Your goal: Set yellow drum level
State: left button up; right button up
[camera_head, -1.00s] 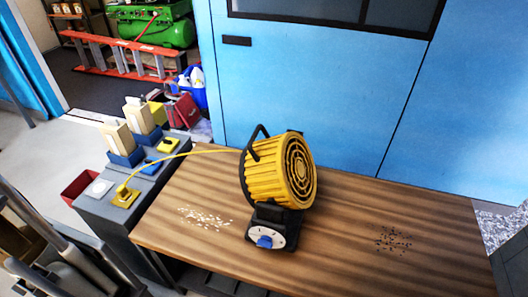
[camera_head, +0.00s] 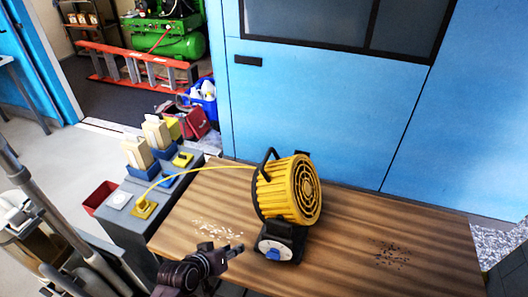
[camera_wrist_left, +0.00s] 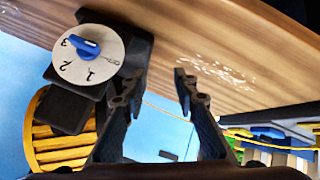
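The yellow drum (camera_head: 287,190) is a ribbed fan body with a round black-and-yellow grille and a black handle. It sits on a black base on the wooden table and looks tilted, its grille facing right. A white dial (camera_head: 275,250) with a blue knob is on the base's front. In the left wrist view the blue knob (camera_wrist_left: 86,47) and the dial's numbers show, upside down. My left gripper (camera_head: 238,249) is left of the dial, apart from it. In the wrist view its two fingers (camera_wrist_left: 158,85) are apart with nothing between them. My right gripper is not seen.
Light chips (camera_head: 217,229) and dark bits (camera_head: 390,254) lie on the wooden table (camera_head: 345,245). A yellow cord (camera_head: 200,172) runs from the drum to a grey side unit (camera_head: 125,218). A blue wall (camera_head: 320,110) stands behind. The table's right part is mostly clear.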

pick_arm(q)
jog(key=w+d+r+t+h+p, duration=0.1)
jog(key=w+d+r, duration=0.25)
jog(key=r, duration=0.55)
jog(key=w+d+r+t+h+p, duration=0.15)
jog(key=w+r, duration=0.25)
jog(key=r, duration=0.6)
jog(key=n+t+h+b, duration=0.1)
jog(key=t, duration=0.1)
send_near(266, 156)
jog(key=w+f, duration=0.1)
jog(key=shift+w+d+f+g, duration=0.1)
jog(key=shift+w+d+g, duration=0.15)
jog(key=shift+w+d, duration=0.5)
jog(key=shift+p+x, duration=0.4)
jog(key=shift+x, duration=3.05)
grip_shut()
